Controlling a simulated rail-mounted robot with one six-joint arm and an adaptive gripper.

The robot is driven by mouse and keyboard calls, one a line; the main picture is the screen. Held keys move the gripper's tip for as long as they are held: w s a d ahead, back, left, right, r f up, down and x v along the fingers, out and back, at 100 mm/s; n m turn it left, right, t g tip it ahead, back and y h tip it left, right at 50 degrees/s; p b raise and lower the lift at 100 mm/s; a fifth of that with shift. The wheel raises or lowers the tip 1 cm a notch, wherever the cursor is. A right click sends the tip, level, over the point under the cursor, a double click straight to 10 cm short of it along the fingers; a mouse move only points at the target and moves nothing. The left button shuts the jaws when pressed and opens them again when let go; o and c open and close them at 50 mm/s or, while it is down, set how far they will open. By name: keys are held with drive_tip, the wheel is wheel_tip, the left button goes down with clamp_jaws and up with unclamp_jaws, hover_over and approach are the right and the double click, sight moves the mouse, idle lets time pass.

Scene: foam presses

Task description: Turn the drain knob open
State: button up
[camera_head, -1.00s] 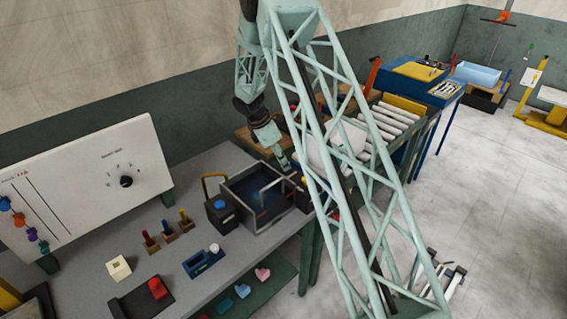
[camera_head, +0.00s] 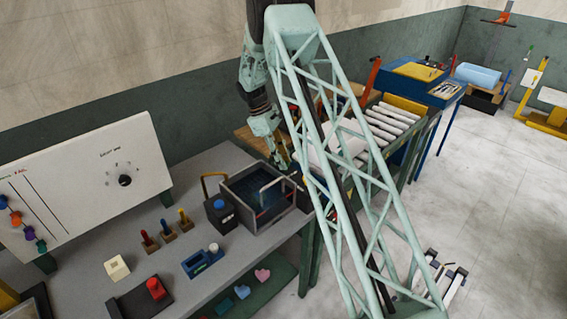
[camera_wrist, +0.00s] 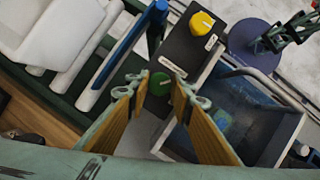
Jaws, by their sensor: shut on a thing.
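In the wrist view a round green knob (camera_wrist: 160,83) lies between the two fingers of my gripper (camera_wrist: 158,88), which is shut on it. A yellow knob (camera_wrist: 202,22) sits on a dark box (camera_wrist: 188,45) with small white labels, beyond the fingers. The labels are too small to read, so I cannot tell which knob is the drain knob. The open-topped tank (camera_wrist: 285,120) with blue inside is to the right of the fingers. In the head view my gripper (camera_head: 283,163) is at the tank's back right corner, and the knobs are mostly hidden there.
The tank's raised handle (camera_head: 278,182) stands close by my gripper. A roller conveyor (camera_head: 385,120) lies to the right, with a white bag (camera_wrist: 65,30) beside the fingers in the wrist view.

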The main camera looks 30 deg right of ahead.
drive_tip(key=m+y, duration=0.1)
drive_tip(key=m, duration=0.1)
drive_tip(key=m+y, duration=0.1)
drive_tip(key=m, duration=0.2)
drive_tip(key=shift+w+d+m+g+b, duration=0.2)
drive_tip(key=shift+m+g+b, duration=0.1)
drive_tip(key=shift+g+b, duration=0.1)
drive_tip(key=shift+s+m+y+b, duration=0.15)
drive_tip(key=shift+m+y, duration=0.25)
drive_tip(key=shift+m, duration=0.65)
drive_tip(key=shift+w+m+y+b, duration=0.15)
drive_tip(key=shift+m+y, duration=0.25)
drive_tip(key=shift+m, duration=0.65)
drive_tip(key=shift+s, duration=0.1)
drive_tip(key=o, duration=0.8)
drive_tip(key=shift+r, duration=0.15)
drive_tip(key=v, duration=1.1)
drive_tip(key=shift+w+d+r, duration=0.15)
drive_tip(key=shift+w+r, duration=0.1)
drive_tip(key=shift+w, duration=0.05)
